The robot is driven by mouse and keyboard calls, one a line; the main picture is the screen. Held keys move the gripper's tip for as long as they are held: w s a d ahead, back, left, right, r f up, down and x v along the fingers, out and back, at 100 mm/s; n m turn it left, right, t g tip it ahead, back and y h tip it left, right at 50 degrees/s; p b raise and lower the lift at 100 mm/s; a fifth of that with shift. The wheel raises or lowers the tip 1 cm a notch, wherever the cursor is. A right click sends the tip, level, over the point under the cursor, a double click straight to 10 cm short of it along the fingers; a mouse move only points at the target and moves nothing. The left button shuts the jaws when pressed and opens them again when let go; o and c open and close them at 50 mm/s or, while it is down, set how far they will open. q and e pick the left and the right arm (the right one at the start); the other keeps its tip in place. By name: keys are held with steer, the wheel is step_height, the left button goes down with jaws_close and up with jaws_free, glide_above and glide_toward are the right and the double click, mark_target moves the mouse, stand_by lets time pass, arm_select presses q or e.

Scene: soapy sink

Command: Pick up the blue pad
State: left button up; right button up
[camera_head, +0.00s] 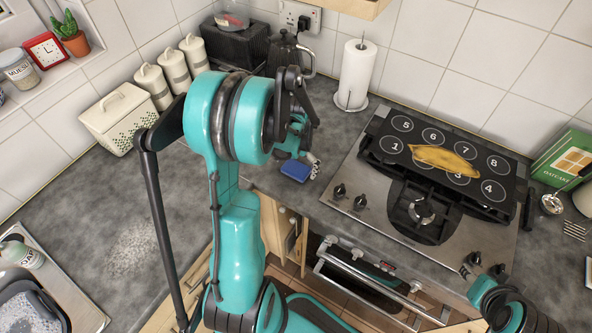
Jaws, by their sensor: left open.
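The blue pad (294,171) lies flat on the grey worktop, left of the hob and near the front edge of the counter. My left gripper (302,138) is open and just behind and above the pad, partly hidden by my own teal arm. I cannot tell from this view whether a finger touches the pad. A small pale and dark item, hard to make out, shows right beside the pad. Part of my right arm shows at the lower right; its gripper is out of view.
A paper towel roll (358,75) and a dark kettle (285,52) stand behind the pad. White canisters (174,70) stand at the back left. Left worktop is mostly clear.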

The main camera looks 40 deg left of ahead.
mark_target(296, 168)
arm_select(q)
steer(key=c, duration=1)
steer(key=shift+r, duration=0.15)
step_height(296, 168, up, 4)
steer(key=shift+r+p, duration=0.2)
steer(key=shift+p, duration=0.6)
steer(key=w+d+r+p, duration=0.1)
steer(key=w+d+r, duration=0.5)
steer(key=d, duration=0.3)
steer(key=shift+w+d+r+p, duration=0.2)
steer(key=shift+w+p, duration=0.15)
steer(key=shift+w, duration=0.15)
